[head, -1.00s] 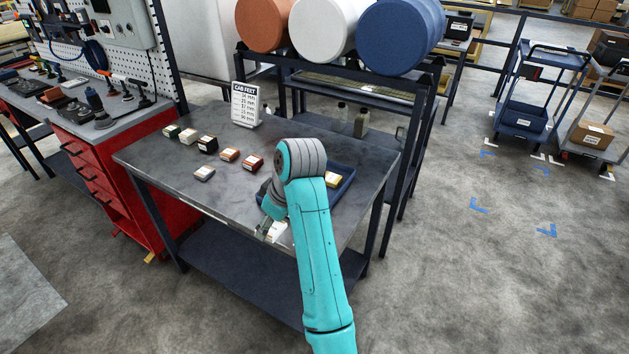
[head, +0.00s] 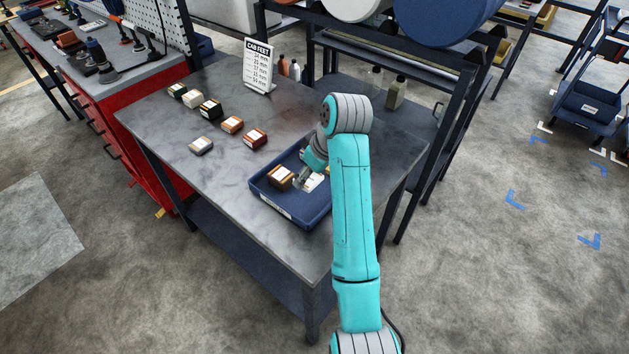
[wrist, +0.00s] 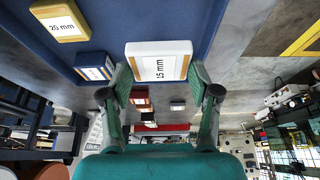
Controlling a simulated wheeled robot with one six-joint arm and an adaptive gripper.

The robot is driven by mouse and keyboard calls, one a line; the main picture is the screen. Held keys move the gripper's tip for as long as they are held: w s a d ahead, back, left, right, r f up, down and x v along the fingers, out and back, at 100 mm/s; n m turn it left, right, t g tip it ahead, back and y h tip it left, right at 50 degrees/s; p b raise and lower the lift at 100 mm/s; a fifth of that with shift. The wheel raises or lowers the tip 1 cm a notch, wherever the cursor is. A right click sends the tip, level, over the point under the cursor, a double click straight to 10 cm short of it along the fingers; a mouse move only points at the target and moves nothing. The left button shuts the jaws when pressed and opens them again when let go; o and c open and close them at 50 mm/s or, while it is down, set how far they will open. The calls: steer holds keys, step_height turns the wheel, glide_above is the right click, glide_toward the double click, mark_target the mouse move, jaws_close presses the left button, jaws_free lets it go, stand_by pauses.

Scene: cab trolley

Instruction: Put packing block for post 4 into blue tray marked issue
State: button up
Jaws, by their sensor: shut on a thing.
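My gripper (head: 303,181) is low inside the blue tray (head: 262,192), at the table's front right. In the wrist view my gripper (wrist: 158,78) is shut on a pale block with tan edging (wrist: 158,49), labelled 15 mm. The head view shows a brown block with a white label (head: 280,177) in the tray, just left of my fingers; I cannot tell whether it is the held one. A yellow block labelled 20 mm (wrist: 58,20) and a dark blue labelled block (wrist: 94,67) show in the wrist view. The tray's front label is too small to read.
Several labelled blocks, such as a red one (head: 254,138) and a grey one (head: 201,146), stand left of the tray. A CAB FEET sign (head: 259,66) stands at the back. A shelf rack (head: 450,95) rises behind the table. The table's front left is clear.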

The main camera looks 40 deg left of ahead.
mark_target(306, 199)
steer(key=shift+f, duration=3.8)
steer(key=shift+f, duration=0.15)
steer(key=o, duration=1.1)
